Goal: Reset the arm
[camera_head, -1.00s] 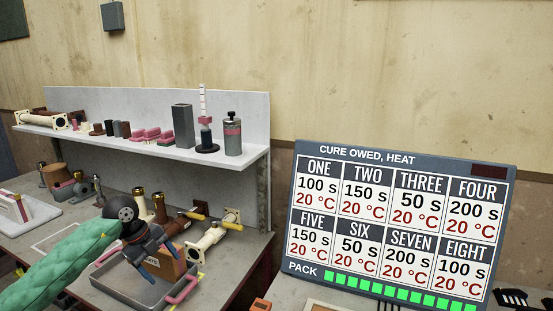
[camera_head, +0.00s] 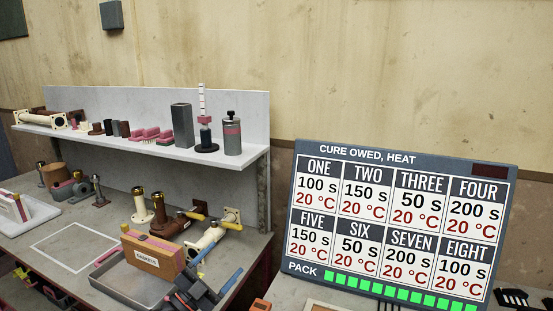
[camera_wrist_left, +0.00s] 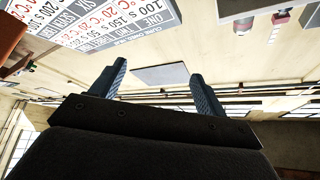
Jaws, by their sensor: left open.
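My left gripper (camera_head: 222,262) is at the bottom of the head view, low in front of the grey tray (camera_head: 103,287) and the brown box marked GASKETS (camera_head: 148,262). Its two blue fingers are spread apart and nothing shows between them. In the left wrist view the open fingers (camera_wrist_left: 158,72) point into empty space, and the room appears upside down. Most of the left arm is out of the head view. My right gripper is not visible.
Flanged pipes (camera_head: 170,221) stand and lie behind the box. A shelf (camera_head: 222,160) holds small parts, blocks and a canister (camera_head: 232,134). The cure board (camera_head: 398,225) stands at right. A white outlined rectangle (camera_head: 74,247) on the bench is empty.

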